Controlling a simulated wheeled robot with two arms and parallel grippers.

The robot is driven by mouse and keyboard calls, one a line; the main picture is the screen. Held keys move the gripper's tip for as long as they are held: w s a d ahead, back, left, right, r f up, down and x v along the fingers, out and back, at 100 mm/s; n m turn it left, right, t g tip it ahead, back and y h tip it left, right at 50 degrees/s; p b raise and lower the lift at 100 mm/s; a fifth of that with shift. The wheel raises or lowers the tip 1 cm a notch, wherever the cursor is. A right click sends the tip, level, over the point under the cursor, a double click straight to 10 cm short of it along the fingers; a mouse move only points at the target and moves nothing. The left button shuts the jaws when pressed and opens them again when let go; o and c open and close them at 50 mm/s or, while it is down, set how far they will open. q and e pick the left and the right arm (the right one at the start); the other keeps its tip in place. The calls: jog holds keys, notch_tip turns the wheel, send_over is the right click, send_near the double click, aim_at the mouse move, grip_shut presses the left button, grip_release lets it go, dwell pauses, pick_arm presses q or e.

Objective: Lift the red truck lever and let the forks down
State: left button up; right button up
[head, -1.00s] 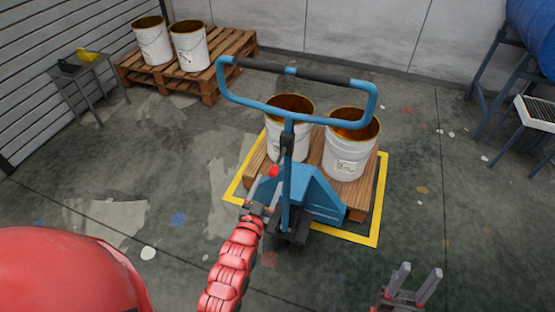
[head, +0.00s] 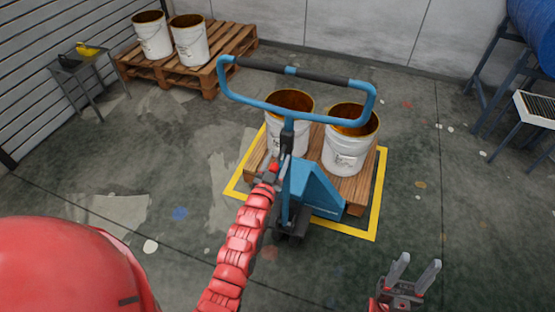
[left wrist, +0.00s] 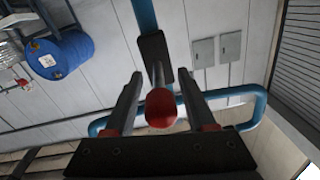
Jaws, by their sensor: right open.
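The blue pallet truck (head: 316,190) stands with its forks in a wooden pallet (head: 352,190) carrying two white buckets. Its blue loop handle (head: 240,93) rises upright toward me. The red lever (head: 274,167) is on the truck's column, below the loop. My left gripper (head: 278,171) is at the lever. In the left wrist view the lever's red end (left wrist: 161,108) appears between the two open fingers (left wrist: 160,92), with a gap on each side. The forks are hidden under the pallet. My right gripper (head: 413,268) is open and empty at lower right, away from the truck.
A yellow floor outline (head: 375,205) surrounds the loaded pallet. Another pallet (head: 222,70) with two buckets is at the back left, beside a small table (head: 86,75). A blue drum rack (head: 500,85) stands at the right. The floor in front is mostly clear.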

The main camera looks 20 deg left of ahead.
pick_arm(q)
grip_shut()
dwell(1.2)
